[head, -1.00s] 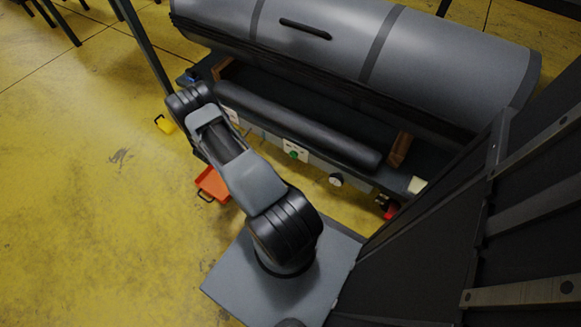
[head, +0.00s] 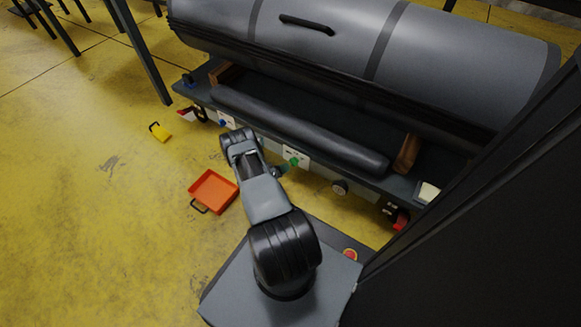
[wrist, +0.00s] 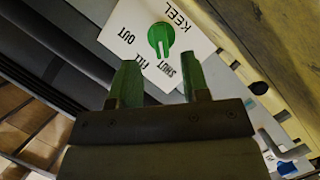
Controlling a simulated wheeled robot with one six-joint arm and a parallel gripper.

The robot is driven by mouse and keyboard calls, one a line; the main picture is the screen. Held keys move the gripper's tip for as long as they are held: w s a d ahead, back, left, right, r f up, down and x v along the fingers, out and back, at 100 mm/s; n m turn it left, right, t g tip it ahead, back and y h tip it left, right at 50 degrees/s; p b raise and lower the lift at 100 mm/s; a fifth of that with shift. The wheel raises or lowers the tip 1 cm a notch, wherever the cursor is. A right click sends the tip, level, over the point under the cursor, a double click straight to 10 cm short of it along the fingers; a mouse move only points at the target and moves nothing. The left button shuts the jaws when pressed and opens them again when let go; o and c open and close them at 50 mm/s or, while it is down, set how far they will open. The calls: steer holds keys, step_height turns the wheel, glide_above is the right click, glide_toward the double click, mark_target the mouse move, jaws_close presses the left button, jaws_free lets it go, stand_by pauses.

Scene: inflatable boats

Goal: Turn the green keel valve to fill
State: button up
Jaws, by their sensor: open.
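The green keel valve (wrist: 161,38) is a round knob with a raised ridge, on a white plate (wrist: 198,36) lettered KEEL, OUT, FILL and SHUT. Its ridge lies roughly towards the SHUT lettering; which end is the pointer is hard to tell. In the head view the green valve (head: 294,162) sits on the front side of the bench under the boat roll. My gripper (wrist: 162,78) is open and empty, its two green fingers apart and short of the knob, which shows beyond the gap between them. In the head view my gripper (head: 280,171) is just left of the valve, partly hidden by my arm.
A blue valve (head: 222,122) is further left on the bench front, and a round gauge (head: 339,187) to the right. A dark roller (head: 300,128) lies on the bench. An orange tray (head: 213,188) and a yellow object (head: 160,132) are on the floor.

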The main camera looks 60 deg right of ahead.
mark_target(292, 164)
steer(key=shift+b+x, duration=0.7)
steer(key=shift+x, duration=1.8)
steer(key=shift+c, duration=0.3)
jaws_close()
